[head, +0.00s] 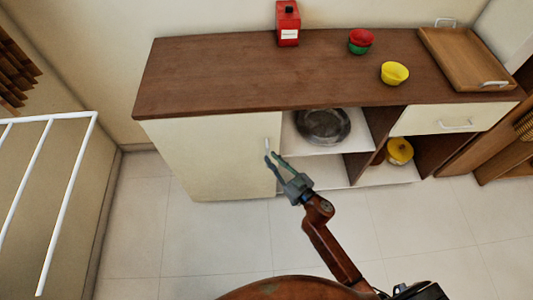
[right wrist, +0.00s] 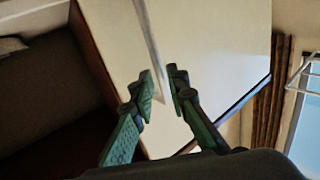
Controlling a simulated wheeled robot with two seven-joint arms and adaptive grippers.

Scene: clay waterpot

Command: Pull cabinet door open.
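The cream cabinet door (head: 210,158) is at the left of the wooden-topped cabinet and looks closed. Its slim pale handle (head: 267,145) stands upright near the door's right edge. My right gripper (head: 271,157) is at the handle, in front of the door. In the right wrist view, the handle (right wrist: 149,35) runs down between the two green fingers of my right gripper (right wrist: 162,80). The fingers are a little apart, with a narrow gap around the handle; firm contact cannot be made out. My left gripper is not in view.
Open shelves right of the door hold a dark round pan (head: 322,125) and a yellow pot (head: 399,151). A white rail (head: 70,180) is at left. The tiled floor before the door is clear.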

